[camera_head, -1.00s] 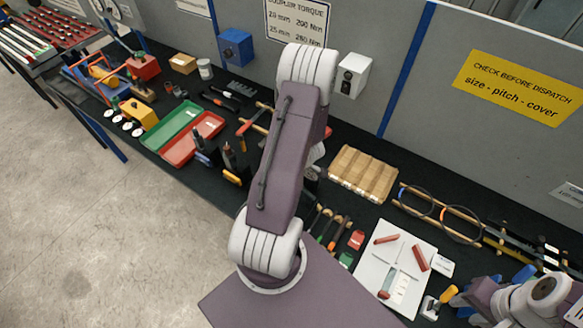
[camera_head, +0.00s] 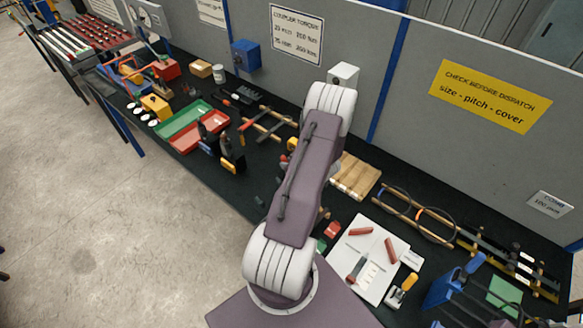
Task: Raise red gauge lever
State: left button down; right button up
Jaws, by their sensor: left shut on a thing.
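My left arm stands up across the middle of the head view, and its purple forearm covers the bench behind it. My left gripper (camera_head: 291,153) is mostly hidden behind that forearm, with only small red and yellowish bits showing at its left edge. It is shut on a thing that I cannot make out. I cannot tell for certain which red part is the gauge lever. A white board (camera_head: 377,280) lies on the bench right of my arm, with a red bar (camera_head: 360,233) and another red bar (camera_head: 391,250) on it. My right gripper is not in view.
A green tray (camera_head: 183,118) and a red tray (camera_head: 187,143) lie left of my arm. A wooden block (camera_head: 357,176) and a rack with black rings (camera_head: 410,212) are to the right. A blue holder (camera_head: 452,284) stands at the lower right. The grey partition (camera_head: 480,165) closes the back.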

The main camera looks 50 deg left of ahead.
pick_arm(q)
jog(key=shift+a, duration=0.15)
jog(key=c, duration=1.3)
grip_release()
jog(key=v, duration=0.9)
jog(key=shift+b, duration=0.45)
